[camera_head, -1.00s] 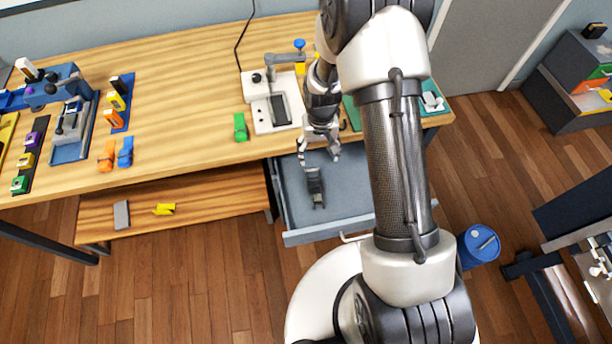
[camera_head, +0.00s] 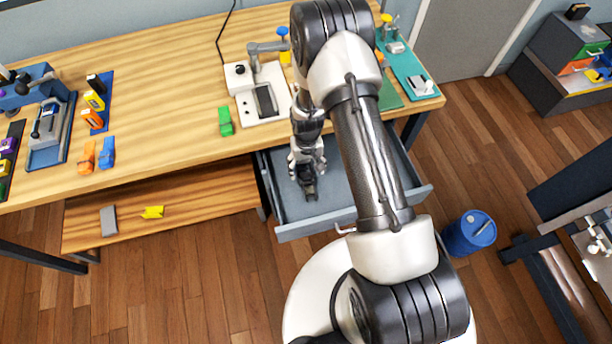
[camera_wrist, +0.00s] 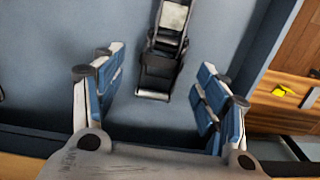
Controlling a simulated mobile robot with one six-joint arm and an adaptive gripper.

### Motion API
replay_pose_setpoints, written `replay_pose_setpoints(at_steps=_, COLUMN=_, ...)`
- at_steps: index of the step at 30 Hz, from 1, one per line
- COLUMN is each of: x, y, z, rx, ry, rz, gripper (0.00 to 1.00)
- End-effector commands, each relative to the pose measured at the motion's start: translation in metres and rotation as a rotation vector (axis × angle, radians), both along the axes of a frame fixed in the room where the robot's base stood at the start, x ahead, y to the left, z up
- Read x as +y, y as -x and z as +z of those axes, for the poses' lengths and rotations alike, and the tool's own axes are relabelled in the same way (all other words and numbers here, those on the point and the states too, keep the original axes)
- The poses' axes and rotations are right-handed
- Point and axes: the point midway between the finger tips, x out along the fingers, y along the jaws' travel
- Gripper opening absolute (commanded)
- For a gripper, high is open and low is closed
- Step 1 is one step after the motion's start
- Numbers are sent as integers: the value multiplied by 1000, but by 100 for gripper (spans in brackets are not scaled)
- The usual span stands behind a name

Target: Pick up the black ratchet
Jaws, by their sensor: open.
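The black ratchet (camera_wrist: 162,55) lies on the floor of the open grey-blue drawer (camera_head: 340,198). In the wrist view it is at the top middle, ahead of and between my two fingers, with clear space on both sides. My gripper (camera_wrist: 160,100) is open, with blue pads facing each other, and nothing is between them. In the head view my gripper (camera_head: 307,178) is over the left part of the drawer and covers part of the ratchet (camera_head: 309,190). The top end of the ratchet is cut off in the wrist view.
The drawer's walls surround the ratchet. The wooden bench top (camera_head: 180,110) is above and behind, with a white fixture (camera_head: 262,98) and a green clip (camera_head: 226,121). A lower shelf (camera_head: 180,200) holds a yellow piece (camera_head: 152,212). A blue bin (camera_head: 469,234) stands right.

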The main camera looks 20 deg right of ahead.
Motion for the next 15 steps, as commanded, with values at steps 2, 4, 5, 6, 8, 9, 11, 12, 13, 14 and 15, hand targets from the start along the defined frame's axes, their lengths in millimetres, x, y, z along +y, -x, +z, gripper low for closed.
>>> replay_pose_setpoints(at_steps=2, x=2, y=1, z=-17, rx=3, ry=0, rz=1, gripper=67)
replay_pose_setpoints(at_steps=4, x=2, y=1, z=-28, rx=3, ry=0, rz=0, gripper=67)
replay_pose_setpoints(at_steps=5, x=2, y=1, z=-31, rx=3, ry=0, rz=0, gripper=67)
replay_pose_setpoints(at_steps=6, x=2, y=1, z=-34, rx=2, ry=0, rz=0, gripper=67)
replay_pose_setpoints(at_steps=8, x=2, y=0, z=-36, rx=0, ry=0, rz=0, gripper=67)
replay_pose_setpoints(at_steps=9, x=2, y=0, z=-35, rx=0, ry=0, rz=0, gripper=67)
replay_pose_setpoints(at_steps=11, x=2, y=0, z=-34, rx=0, ry=0, rz=0, gripper=67)
replay_pose_setpoints(at_steps=12, x=2, y=0, z=-34, rx=0, ry=0, rz=0, gripper=67)
replay_pose_setpoints(at_steps=13, x=2, y=0, z=-34, rx=0, ry=0, rz=0, gripper=67)
replay_pose_setpoints(at_steps=14, x=2, y=0, z=-34, rx=0, ry=0, rz=0, gripper=65)
replay_pose_setpoints(at_steps=15, x=2, y=0, z=-34, rx=0, ry=0, rz=0, gripper=63)
